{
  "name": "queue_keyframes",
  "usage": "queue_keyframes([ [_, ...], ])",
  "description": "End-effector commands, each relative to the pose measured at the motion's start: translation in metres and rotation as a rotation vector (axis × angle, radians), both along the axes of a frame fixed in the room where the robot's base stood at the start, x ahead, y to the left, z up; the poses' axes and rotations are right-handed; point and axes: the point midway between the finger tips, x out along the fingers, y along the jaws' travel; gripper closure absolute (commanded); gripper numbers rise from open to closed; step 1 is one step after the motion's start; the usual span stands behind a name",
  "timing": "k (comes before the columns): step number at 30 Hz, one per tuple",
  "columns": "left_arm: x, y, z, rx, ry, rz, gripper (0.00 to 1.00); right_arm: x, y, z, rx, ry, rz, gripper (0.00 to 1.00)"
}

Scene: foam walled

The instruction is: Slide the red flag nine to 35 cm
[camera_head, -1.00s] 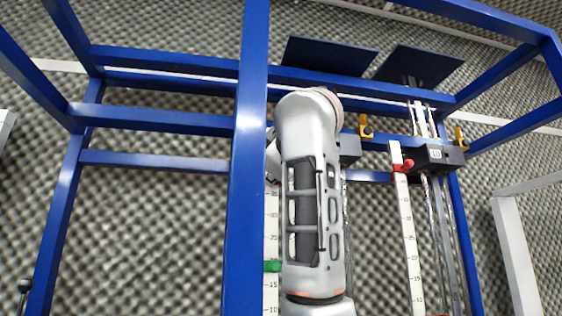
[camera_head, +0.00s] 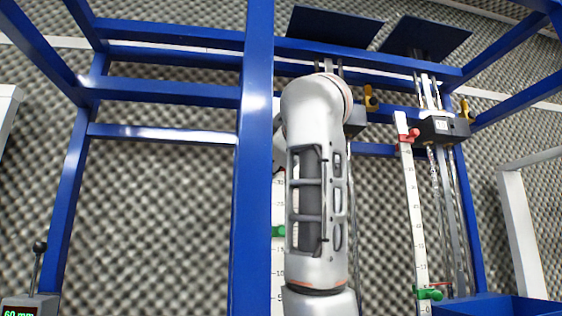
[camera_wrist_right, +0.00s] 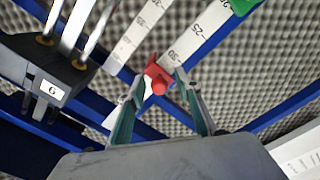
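The red flag (camera_wrist_right: 158,80) is on a white scale strip (camera_wrist_right: 199,32) just past the 30 mark in the right wrist view. My right gripper (camera_wrist_right: 160,82) has its two fingers apart, one on either side of the red flag's round knob; I cannot tell if they touch it. A black block with a label (camera_wrist_right: 52,88), reading like an upside-down 9, is at the left in the wrist view. My left gripper is not in view.
In the head view another scale at right has a red flag (camera_head: 408,135) near its top and a green flag (camera_head: 429,294) near its bottom. A green flag (camera_head: 278,231) shows beside my forearm. Blue frame posts (camera_head: 254,170) stand close by. A display (camera_head: 25,306) reads 60 mm.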

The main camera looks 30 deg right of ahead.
Motion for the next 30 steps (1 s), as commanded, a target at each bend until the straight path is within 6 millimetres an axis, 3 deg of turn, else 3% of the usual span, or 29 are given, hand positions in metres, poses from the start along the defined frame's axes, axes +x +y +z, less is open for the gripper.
queue_keyframes([
  [7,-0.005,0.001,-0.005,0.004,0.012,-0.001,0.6,-0.001,0.0,0.009,0.0,-0.002,0.001,0.66],
  [21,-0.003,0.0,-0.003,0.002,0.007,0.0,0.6,-0.001,0.0,0.078,0.001,-0.001,-0.001,0.66],
  [30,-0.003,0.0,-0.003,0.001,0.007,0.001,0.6,-0.001,-0.001,0.099,0.0,-0.003,-0.002,0.66],
])
